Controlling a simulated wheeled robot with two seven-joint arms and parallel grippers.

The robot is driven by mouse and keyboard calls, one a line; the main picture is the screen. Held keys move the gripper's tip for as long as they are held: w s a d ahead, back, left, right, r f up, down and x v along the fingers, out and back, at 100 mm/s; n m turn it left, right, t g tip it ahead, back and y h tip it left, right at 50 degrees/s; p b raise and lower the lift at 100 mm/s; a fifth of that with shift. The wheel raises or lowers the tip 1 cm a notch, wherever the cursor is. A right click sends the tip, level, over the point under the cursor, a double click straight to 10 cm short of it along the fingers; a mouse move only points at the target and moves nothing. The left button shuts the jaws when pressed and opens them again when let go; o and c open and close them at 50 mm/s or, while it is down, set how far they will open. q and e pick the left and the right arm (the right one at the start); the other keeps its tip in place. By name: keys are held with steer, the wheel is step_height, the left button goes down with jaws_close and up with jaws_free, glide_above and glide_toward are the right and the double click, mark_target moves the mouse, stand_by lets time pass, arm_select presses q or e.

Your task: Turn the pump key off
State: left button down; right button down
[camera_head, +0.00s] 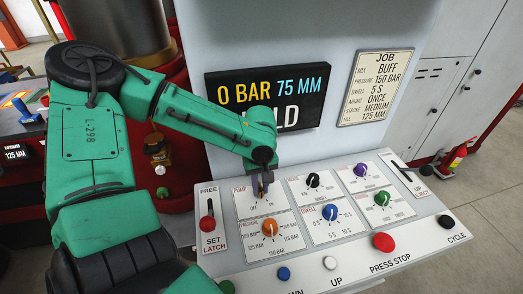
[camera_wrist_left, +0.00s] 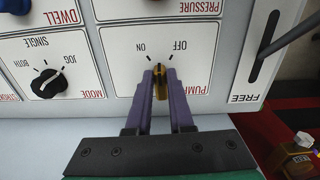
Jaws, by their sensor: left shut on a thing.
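The pump key is a small brass-coloured key on the panel square marked PUMP, ON and OFF. In the left wrist view the key (camera_wrist_left: 160,84) stands between my two purple fingers, and the lettering is upside down, with ON at left and OFF at right. The key looks roughly upright there, but the fingers hide its sides and I cannot tell which mark it points to. My left gripper (camera_head: 262,186) reaches down to the PUMP square (camera_head: 244,204) and is shut on the key; it also shows in the wrist view (camera_wrist_left: 160,72). My right gripper is out of view.
Close by are an orange pressure knob (camera_head: 269,227), a blue dwell knob (camera_head: 330,212), a black mode knob (camera_head: 313,180) and a red-tipped FREE/LATCH lever (camera_head: 207,222). Push buttons, including a red press stop (camera_head: 384,242), line the front. A display (camera_head: 268,92) reads 0 BAR 75 MM.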

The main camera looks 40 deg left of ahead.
arm_select(q)
steer(key=m, duration=0.6)
steer(key=shift+s+a+m+p, duration=0.15)
steer(key=shift+a+m+p, duration=0.15)
steer(key=shift+p, duration=0.1)
stand_by(0.3)
steer(key=c, duration=0.8)
jaws_free()
steer(key=shift+r, duration=0.1)
step_height(320, 180, up, 14)
steer(key=shift+r, duration=0.2)
